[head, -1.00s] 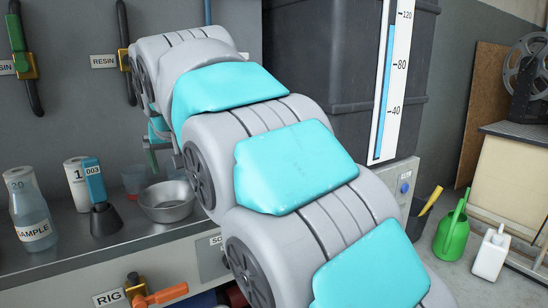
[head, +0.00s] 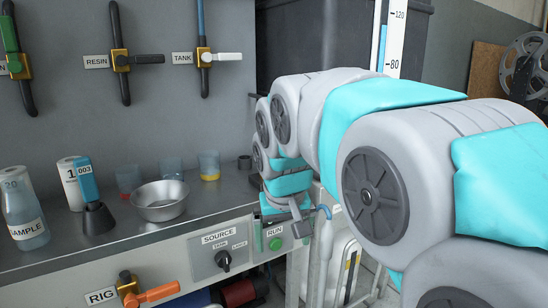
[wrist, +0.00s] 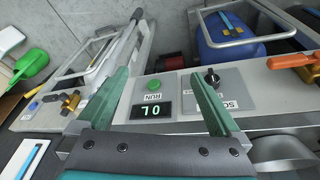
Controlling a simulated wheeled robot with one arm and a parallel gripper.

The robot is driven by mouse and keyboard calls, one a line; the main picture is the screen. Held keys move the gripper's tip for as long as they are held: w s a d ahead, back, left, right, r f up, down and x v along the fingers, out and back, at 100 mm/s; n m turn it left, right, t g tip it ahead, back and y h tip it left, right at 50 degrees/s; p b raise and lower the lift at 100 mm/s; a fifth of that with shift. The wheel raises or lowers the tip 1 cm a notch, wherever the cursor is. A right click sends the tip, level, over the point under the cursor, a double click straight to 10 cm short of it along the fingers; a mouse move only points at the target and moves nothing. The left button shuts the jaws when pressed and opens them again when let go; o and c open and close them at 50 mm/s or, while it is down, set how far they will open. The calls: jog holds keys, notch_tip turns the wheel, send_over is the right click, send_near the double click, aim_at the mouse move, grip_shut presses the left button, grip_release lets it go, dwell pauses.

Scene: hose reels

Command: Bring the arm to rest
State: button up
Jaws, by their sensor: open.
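My grey and turquoise arm (head: 385,140) reaches in from the right in the head view and bends down at its far end. My gripper (head: 298,222) hangs beside the front panel of the bench, near the green RUN button (head: 275,243). In the wrist view my gripper (wrist: 158,80) has its two green fingers wide apart with nothing held between them. The RUN button (wrist: 153,85) and a small lit display (wrist: 151,110) show between the fingers. I cannot tell the exact gap to the panel.
The SOURCE knob (head: 223,261) and the orange RIG lever (head: 158,293) are on the bench front. A metal bowl (head: 160,201), a sample flask (head: 24,214) and cups stand on the bench. Wall valves labelled RESIN (head: 122,60) and TANK (head: 203,57) are above.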

jog(key=s+d+f+g, duration=0.1)
jog(key=s+d+f, duration=0.3)
jog(key=s, duration=0.5)
jog(key=s+d+f+m+g, duration=0.1)
jog(key=s+d+f, duration=0.3)
jog(key=s, duration=0.5)
jog(key=s+d+f+m+g, duration=0.1)
jog(key=s+d+f+g, duration=0.2)
jog(key=s+d+f, duration=0.2)
jog(key=s+f, duration=0.3)
jog(key=s, duration=0.1)
jog(key=shift+s, duration=0.15)
jog(key=shift+d, duration=0.1)
